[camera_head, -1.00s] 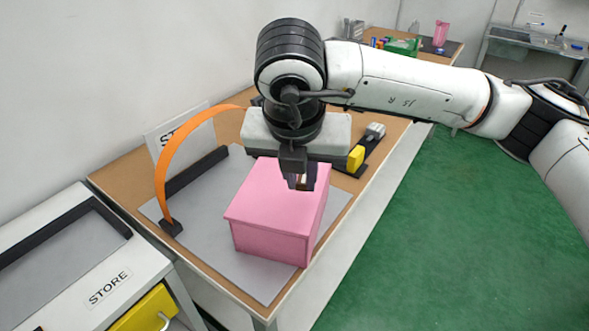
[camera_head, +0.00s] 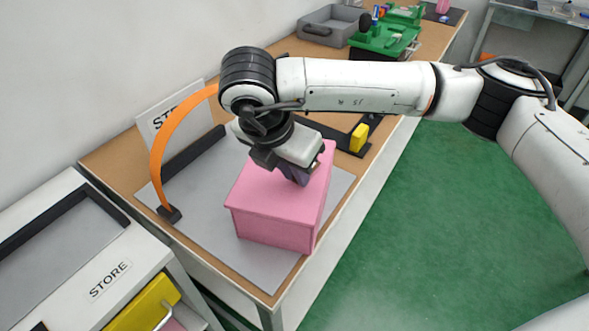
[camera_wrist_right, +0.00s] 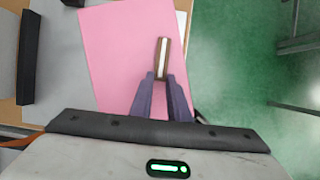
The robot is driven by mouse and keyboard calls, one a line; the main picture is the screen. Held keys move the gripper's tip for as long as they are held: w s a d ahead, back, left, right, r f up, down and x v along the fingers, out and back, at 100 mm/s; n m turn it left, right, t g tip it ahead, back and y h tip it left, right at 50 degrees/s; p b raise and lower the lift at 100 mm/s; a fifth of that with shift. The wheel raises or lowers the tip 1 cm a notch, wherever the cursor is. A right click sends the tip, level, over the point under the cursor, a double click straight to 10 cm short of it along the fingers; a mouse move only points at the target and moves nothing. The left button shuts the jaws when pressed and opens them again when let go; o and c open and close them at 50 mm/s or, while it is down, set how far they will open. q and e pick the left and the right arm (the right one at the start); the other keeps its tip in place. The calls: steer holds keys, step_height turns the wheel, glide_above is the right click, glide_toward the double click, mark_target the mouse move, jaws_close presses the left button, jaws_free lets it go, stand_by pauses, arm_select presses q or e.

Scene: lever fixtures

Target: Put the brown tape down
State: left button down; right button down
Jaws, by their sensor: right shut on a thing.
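My right gripper (camera_head: 300,178) comes down over the top of a large pink box (camera_head: 270,210), tilted, with its purple fingers toward the box. In the right wrist view the gripper (camera_wrist_right: 162,80) is shut on the brown tape (camera_wrist_right: 162,56), a small brown piece with a pale middle, seen narrow between the fingertips. The pink box (camera_wrist_right: 120,50) lies behind it in that view. In the head view the tape is hidden by the gripper. I cannot tell whether the tape touches the box top. My left gripper is not in view.
The box stands on a grey mat (camera_head: 215,255) on the brown bench. An orange arch (camera_head: 172,130) and a STORE sign (camera_head: 160,118) stand left of it. A yellow block (camera_head: 359,138), green fixture (camera_head: 385,38) and grey tray (camera_head: 330,25) are farther back. A white STORE cabinet (camera_head: 75,265) is front left.

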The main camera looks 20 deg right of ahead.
steer(key=shift+f, duration=0.25)
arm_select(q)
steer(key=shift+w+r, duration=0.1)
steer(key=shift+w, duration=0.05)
arm_select(e)
steer(key=c, duration=1.7)
jaws_free()
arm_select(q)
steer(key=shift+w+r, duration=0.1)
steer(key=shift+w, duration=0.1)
arm_select(e)
steer(key=shift+r, duration=0.1)
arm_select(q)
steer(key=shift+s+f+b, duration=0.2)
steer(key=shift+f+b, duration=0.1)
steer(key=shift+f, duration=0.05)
arm_select(e)
steer(key=v, duration=1.2)
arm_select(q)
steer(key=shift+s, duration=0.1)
